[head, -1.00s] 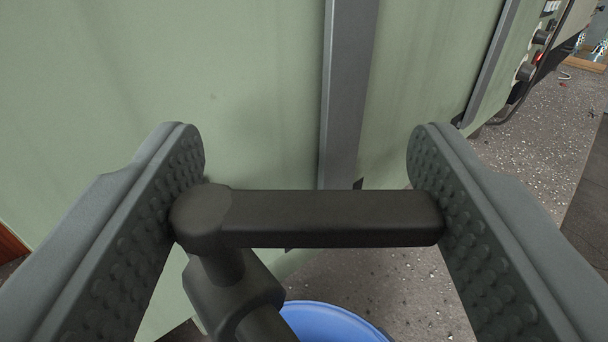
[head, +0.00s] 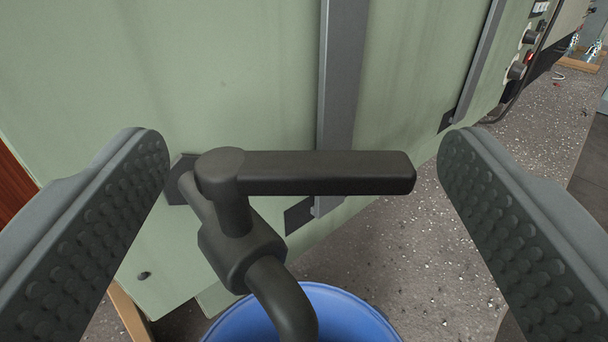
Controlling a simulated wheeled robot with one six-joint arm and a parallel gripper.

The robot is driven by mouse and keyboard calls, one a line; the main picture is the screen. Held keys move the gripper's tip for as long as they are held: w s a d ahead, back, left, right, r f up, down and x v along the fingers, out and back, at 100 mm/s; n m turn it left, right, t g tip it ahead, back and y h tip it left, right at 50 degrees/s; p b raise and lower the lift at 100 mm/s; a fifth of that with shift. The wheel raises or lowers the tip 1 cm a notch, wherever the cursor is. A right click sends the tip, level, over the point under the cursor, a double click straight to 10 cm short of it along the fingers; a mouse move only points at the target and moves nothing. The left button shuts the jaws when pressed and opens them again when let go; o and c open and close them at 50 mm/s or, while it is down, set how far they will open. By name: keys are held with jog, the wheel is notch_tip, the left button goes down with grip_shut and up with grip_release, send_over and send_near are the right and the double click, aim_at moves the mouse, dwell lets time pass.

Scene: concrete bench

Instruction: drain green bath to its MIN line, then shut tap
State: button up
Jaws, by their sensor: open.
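The green bath (head: 230,70) fills the upper left with its pale green wall. Its dark tap (head: 240,250) comes out low on that wall, with a curved spout (head: 285,298) pointing down over a blue bucket (head: 345,310). The tap's lever handle (head: 330,172) points right, crosswise to the tap body. My gripper (head: 305,160) is open, with one finger on each side of the handle and a visible gap at both ends. I see no MIN line and no liquid level. The spout's mouth and most of the bucket are hidden below.
Grey upright strips (head: 340,100) run down the bath wall. Speckled bench top (head: 440,250) lies clear to the right. Knobs (head: 516,71) and a dark cable show at the upper right, with small glassware (head: 594,50) on a wooden base beyond.

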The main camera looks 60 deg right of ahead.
jog(key=v, duration=1.5)
jog(key=shift+s+a, duration=0.1)
jog(key=s+a+r+n+t+y, duration=0.25)
jog(key=s+r+t+y, duration=0.2)
jog(key=r, duration=0.25)
jog(key=s+a+r+n+t+y, duration=0.1)
jog(key=s+r+n+t+y, duration=0.2)
jog(key=r+t+y, duration=0.3)
jog(key=s+f+n+g+y, duration=0.1)
jog(key=s+n+y, duration=0.1)
jog(key=s, duration=0.6)
jog(key=s+a+f+n+g+y, duration=0.1)
jog(key=s+n+g+y, duration=0.1)
jog(key=s, duration=0.7)
jog(key=shift+f+n, duration=0.2)
jog(key=shift+n, duration=0.65)
jog(key=shift+y, duration=0.25)
dwell(2.3)
